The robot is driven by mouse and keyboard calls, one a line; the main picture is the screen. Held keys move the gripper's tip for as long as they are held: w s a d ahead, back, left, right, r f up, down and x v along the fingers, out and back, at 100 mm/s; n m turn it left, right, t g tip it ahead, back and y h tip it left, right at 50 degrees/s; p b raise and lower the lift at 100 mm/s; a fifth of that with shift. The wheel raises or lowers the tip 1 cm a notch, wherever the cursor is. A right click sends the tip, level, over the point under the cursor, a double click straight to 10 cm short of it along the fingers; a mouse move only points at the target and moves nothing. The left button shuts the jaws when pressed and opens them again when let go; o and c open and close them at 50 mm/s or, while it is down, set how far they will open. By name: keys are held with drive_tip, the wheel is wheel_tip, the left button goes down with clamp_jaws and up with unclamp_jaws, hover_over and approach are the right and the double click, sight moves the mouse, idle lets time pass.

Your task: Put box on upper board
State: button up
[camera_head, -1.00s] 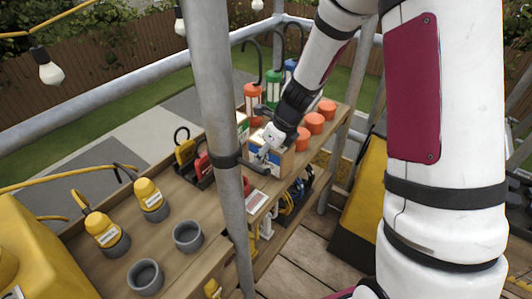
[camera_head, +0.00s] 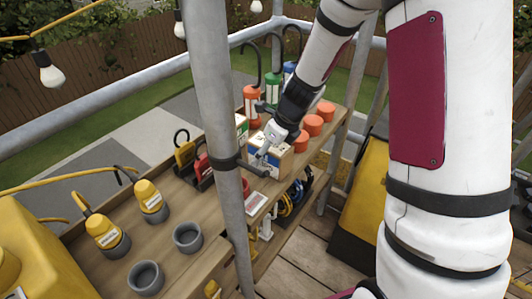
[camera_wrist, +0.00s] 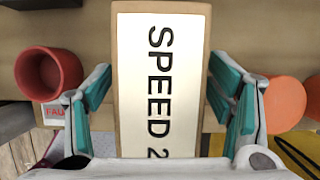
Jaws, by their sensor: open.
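The box (camera_head: 277,160), with a blue and white printed side, stands on the upper board (camera_head: 160,238) between the red clamp-like item and the orange cups. In the wrist view the box (camera_wrist: 160,80) shows a pale face reading "SPEED 2" with a brown edge. My gripper (camera_head: 266,150) is at the box, partly covering it. In the wrist view my gripper (camera_wrist: 162,98) has its teal-padded fingers spread, one on each side of the box, with gaps visible. The underside of the box is hidden.
Orange cups (camera_head: 313,124) stand close right of the box. A red-handled item (camera_head: 203,170) is close left. Grey cups (camera_head: 188,237) and yellow lamps (camera_head: 151,201) stand further left. A grey pole (camera_head: 212,80) rises in front of the board. Cables hang below the board.

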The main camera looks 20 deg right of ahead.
drive_tip(key=p+v, duration=0.2)
drive_tip(key=v, duration=0.8)
drive_tip(key=shift+s+r, duration=0.1)
drive_tip(key=shift+r, duration=0.05)
drive_tip(key=s+a+r+n, duration=0.4)
drive_tip(key=s+r+n, duration=0.7)
drive_tip(key=s+n, duration=0.3)
drive_tip(key=s+d+r+n+h, duration=0.2)
drive_tip(key=s+n, duration=1.2)
drive_tip(key=s, duration=0.1)
drive_tip(key=shift+s+d+r+n+g+h, duration=0.2)
drive_tip(key=shift+s+r+n+g+h, duration=0.1)
drive_tip(key=shift+r+n, duration=0.1)
